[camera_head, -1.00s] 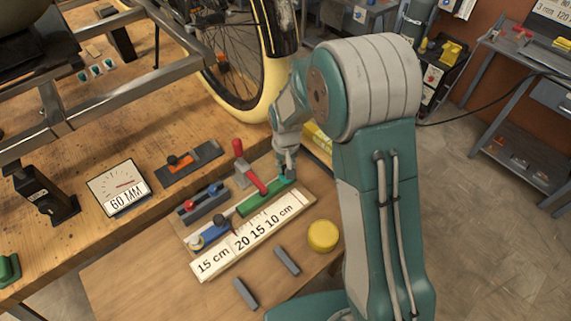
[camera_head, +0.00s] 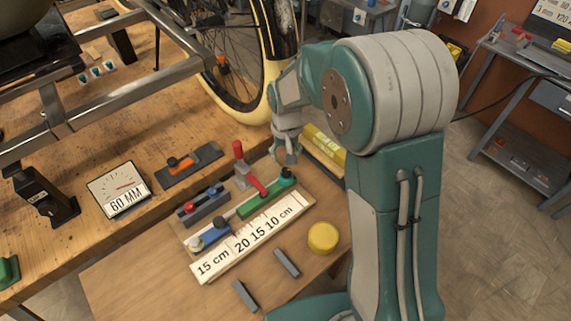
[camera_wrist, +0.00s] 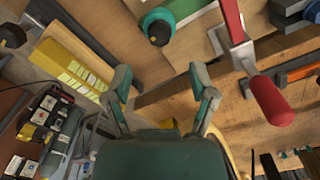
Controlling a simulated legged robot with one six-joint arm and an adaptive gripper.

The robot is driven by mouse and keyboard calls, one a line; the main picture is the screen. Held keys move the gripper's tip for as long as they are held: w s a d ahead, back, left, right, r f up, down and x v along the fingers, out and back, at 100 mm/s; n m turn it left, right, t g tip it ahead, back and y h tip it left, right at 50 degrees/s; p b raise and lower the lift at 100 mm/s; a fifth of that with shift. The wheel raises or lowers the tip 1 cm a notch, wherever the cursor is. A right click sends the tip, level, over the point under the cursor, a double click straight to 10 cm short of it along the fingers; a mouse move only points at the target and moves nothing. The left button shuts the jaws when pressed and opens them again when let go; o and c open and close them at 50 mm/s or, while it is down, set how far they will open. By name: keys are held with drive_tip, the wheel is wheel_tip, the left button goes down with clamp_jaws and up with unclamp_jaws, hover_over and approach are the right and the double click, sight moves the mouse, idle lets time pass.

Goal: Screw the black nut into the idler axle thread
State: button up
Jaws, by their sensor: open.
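My gripper (camera_head: 287,157) is open and empty, just above the far end of the green holder (camera_head: 262,203) on the side table. In the wrist view its two fingers (camera_wrist: 161,80) stand apart with nothing between them. A teal round piece (camera_head: 287,174) with a dark top sits at that end of the green holder. In the wrist view the teal piece (camera_wrist: 178,12) carries a small black nut-like part (camera_wrist: 158,33), ahead of the fingertips and apart from them. I cannot tell for sure that it is the black nut or that this is the idler axle thread.
A red-handled toggle clamp (camera_head: 253,183) stands close to the gripper. A yellow box (camera_head: 324,145) lies behind it. A ruler block (camera_head: 240,245), a yellow disc (camera_head: 323,237) and two grey bars lie nearer. The trike frame and wheel (camera_head: 235,65) are at the back.

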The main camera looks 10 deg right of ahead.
sight(286, 171)
wheel_tip(286, 171, up, 5)
drive_tip(key=shift+r, duration=0.15)
idle(1.2)
drive_tip(key=shift+c, duration=0.9)
wheel_tip(286, 171, down, 4)
drive_tip(key=shift+r, duration=0.1)
drive_tip(key=shift+c, duration=0.4)
drive_tip(key=shift+f, duration=4.65)
drive_tip(key=c, duration=0.7)
